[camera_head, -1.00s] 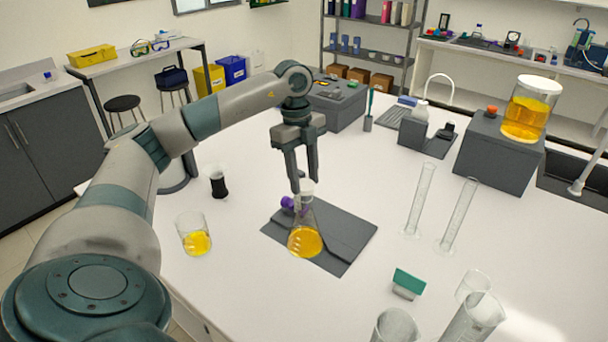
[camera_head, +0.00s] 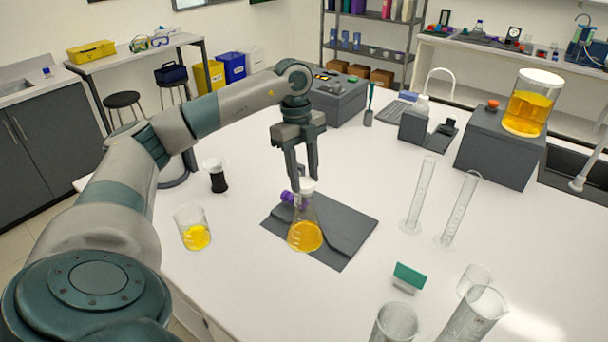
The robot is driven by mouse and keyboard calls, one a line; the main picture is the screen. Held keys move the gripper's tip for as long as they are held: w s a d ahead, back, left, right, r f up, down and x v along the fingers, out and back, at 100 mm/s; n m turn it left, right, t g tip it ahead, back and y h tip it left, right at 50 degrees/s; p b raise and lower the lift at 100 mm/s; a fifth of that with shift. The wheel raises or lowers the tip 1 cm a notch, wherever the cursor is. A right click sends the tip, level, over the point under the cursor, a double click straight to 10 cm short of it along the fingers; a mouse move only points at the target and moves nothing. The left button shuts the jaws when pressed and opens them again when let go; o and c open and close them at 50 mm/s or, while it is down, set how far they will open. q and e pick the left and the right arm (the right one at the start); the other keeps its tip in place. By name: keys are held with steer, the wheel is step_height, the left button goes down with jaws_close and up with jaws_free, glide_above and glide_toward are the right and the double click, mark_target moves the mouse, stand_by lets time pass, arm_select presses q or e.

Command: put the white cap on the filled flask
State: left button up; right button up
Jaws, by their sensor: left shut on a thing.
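The filled flask (camera_head: 305,236) is a clear cone with orange liquid. It stands upright on a dark grey mat (camera_head: 349,224). The white cap (camera_head: 307,186) is at the top of the flask's neck, and it looks in line with the mouth. I cannot tell how firmly it sits there. My left gripper (camera_head: 303,182) points down over the flask, its fingers at the cap, shut on it. A purple part (camera_head: 288,197) shows beside the neck, partly behind the fingers. My right gripper is not in view.
A beaker with yellow liquid (camera_head: 194,230) stands left of the mat, with a dark-based vessel (camera_head: 217,176) behind it. Tall glass cylinders (camera_head: 459,210) stand to the right. A green-topped block (camera_head: 408,277) and more glassware (camera_head: 473,318) are at the front right.

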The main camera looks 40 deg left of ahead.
arm_select(q)
steer(key=shift+f+b, duration=0.65)
steer(key=shift+f, duration=0.45)
stand_by(0.4)
steer(key=o, duration=1.1)
steer(key=shift+r, duration=0.1)
steer(key=shift+r, duration=0.45)
steer(key=r, duration=0.2)
steer(key=r+b, duration=0.1)
steer(key=r, duration=0.1)
steer(key=a+r+b, duration=0.1)
steer(key=r, duration=0.1)
steer(key=shift+w+r, duration=0.15)
steer(key=shift+r, duration=0.15)
step_height(320, 180, up, 10)
steer(key=a+p, duration=0.1)
steer(key=shift+a+f, duration=0.25)
steer(key=shift+a, duration=0.05)
steer(key=shift+p, duration=0.3)
